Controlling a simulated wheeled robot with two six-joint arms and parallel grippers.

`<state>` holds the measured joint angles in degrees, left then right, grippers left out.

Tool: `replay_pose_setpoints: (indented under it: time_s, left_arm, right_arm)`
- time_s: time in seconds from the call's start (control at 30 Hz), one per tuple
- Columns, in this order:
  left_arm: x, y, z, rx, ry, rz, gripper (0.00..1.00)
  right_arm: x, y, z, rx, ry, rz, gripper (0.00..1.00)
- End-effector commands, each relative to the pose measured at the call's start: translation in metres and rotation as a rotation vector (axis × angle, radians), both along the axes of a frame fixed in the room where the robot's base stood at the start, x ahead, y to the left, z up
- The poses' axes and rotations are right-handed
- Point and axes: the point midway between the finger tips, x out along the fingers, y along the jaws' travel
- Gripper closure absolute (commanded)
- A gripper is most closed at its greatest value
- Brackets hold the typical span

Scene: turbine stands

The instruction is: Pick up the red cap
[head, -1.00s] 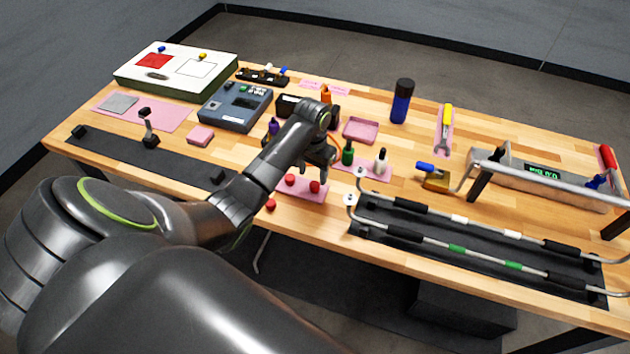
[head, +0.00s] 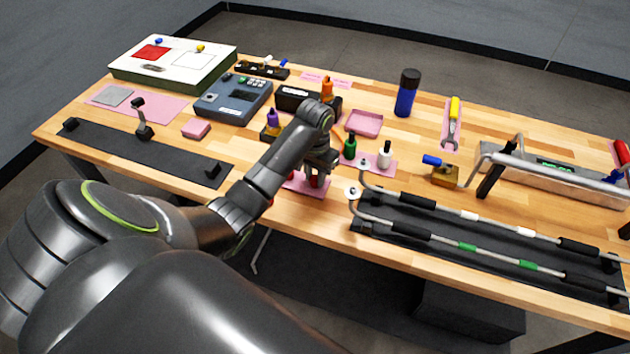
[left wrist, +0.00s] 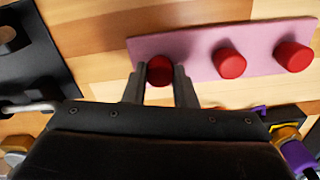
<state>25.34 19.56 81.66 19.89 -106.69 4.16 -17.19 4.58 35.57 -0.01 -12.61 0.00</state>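Three red caps stand in a row on a pink mat (left wrist: 195,40) in the left wrist view. The end red cap (left wrist: 160,70) lies between the two fingers of my left gripper (left wrist: 160,76). The fingers flank it and look open, and any contact is unclear. The middle red cap (left wrist: 229,63) and the far red cap (left wrist: 294,56) are to the right, clear of the fingers. In the head view my left gripper (head: 317,180) is low over the pink mat (head: 308,189), and the arm hides most of the caps. My right gripper is not in view.
The rack with metal rods (head: 470,240) lies to the right.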

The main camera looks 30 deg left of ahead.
Motion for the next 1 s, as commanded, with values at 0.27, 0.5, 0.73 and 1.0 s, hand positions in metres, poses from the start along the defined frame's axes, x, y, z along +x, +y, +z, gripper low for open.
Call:
replay_pose_setpoints:
  time_s: [0.27, 0.5, 0.73, 1.0]
  left_arm:
    - [0.0, 0.0, 0.0, 0.0, 0.0, 0.0, 1.0]
    - [0.0, 0.0, 0.0, 0.0, 0.0, 0.0, 1.0]
    - [0.001, 0.0, 0.023, 0.001, -0.006, -0.002, 1.0]
    - [0.0, 0.0, 0.077, 0.0, 0.0, 0.0, 1.0]
  right_arm:
    - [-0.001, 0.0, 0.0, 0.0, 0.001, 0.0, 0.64]
    - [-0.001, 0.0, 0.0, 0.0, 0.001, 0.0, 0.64]
    - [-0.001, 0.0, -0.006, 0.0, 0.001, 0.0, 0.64]
    - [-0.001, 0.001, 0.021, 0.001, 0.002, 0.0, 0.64]
